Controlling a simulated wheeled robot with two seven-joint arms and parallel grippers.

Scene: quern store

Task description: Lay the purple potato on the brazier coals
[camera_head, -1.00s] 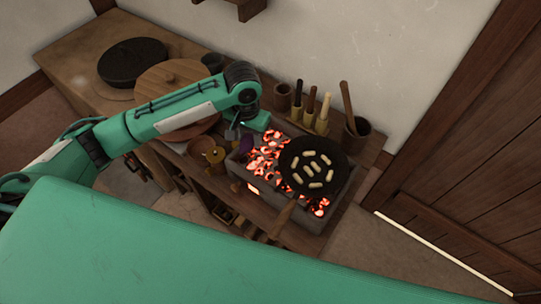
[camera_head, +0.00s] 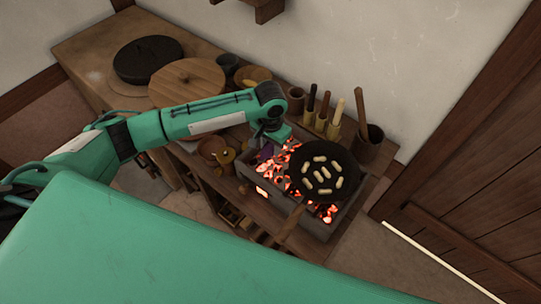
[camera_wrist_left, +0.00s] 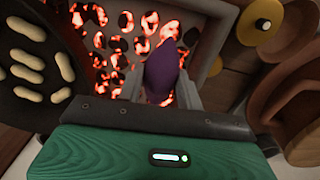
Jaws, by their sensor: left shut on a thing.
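The purple potato (camera_wrist_left: 162,72) is held between the fingers of my left gripper (camera_wrist_left: 161,84), which is shut on it. In the wrist view it is over the glowing coals (camera_wrist_left: 112,50), close to the brazier's grey rim (camera_wrist_left: 209,48). Whether it touches the coals, I cannot tell. In the head view the potato (camera_head: 265,152) shows small and dark under my left gripper (camera_head: 262,149), at the left end of the brazier (camera_head: 322,228). My right gripper is not in view.
A black pan (camera_head: 324,172) with several pale pieces covers the brazier's right part, its handle towards the front. Upright tools (camera_head: 323,117) and a cup with a stick (camera_head: 368,141) stand behind. Brown pots (camera_head: 215,152) stand left of the brazier, a round wooden lid (camera_head: 187,80) further left.

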